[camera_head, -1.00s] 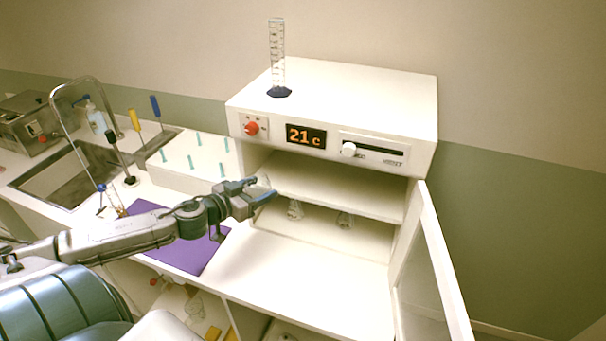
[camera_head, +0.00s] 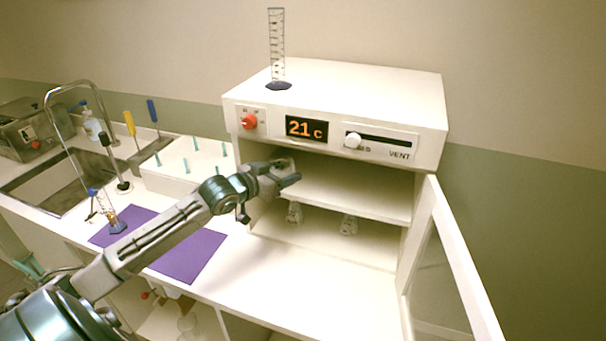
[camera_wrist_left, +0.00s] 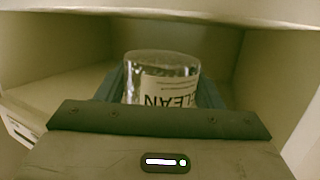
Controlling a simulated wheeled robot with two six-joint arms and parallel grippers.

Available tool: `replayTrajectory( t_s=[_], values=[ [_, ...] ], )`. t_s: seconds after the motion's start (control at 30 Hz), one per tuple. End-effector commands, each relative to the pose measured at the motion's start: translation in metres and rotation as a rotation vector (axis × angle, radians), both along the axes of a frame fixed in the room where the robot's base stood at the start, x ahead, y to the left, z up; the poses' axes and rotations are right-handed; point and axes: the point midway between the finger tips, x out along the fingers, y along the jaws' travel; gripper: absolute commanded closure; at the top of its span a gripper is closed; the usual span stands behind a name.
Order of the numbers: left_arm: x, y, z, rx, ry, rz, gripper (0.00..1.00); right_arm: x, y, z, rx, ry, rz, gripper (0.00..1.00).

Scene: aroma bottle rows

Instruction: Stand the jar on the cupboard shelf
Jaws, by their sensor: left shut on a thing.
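The jar is clear glass with a white label reading "CLEAN"; it shows between the fingers in the left wrist view (camera_wrist_left: 163,75). My left gripper (camera_head: 285,172) is shut on the jar. It is at the left part of the open cupboard's mouth, around the height of the upper shelf (camera_head: 350,188). In the head view the jar is mostly hidden by the fingers. I cannot tell whether its base touches the shelf. My right gripper is not in view.
The cupboard door (camera_head: 455,270) is open at the right. A measuring cylinder (camera_head: 277,50) stands on top of the cupboard. The upper shelf's middle and right are clear. A purple mat (camera_head: 190,255) lies on the counter.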

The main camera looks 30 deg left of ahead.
Motion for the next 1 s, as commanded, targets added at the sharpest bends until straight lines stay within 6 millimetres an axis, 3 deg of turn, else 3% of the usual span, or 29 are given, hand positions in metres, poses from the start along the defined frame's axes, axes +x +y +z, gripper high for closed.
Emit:
replayTrajectory(
  t_s=[0.43, 0.6, 0.8, 1.0],
  values=[
    [0.071, -0.012, 0.003, -0.004, 0.000, 0.000, 0.63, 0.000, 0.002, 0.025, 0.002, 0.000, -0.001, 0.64],
    [0.079, -0.013, -0.003, 0.000, 0.003, -0.002, 0.63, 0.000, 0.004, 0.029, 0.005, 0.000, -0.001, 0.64],
    [0.078, -0.013, -0.029, -0.001, 0.003, -0.001, 0.63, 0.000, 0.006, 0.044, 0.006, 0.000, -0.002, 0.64],
    [0.078, -0.013, -0.035, 0.003, 0.000, -0.001, 0.63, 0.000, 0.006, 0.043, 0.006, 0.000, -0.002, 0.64]
  ],
)
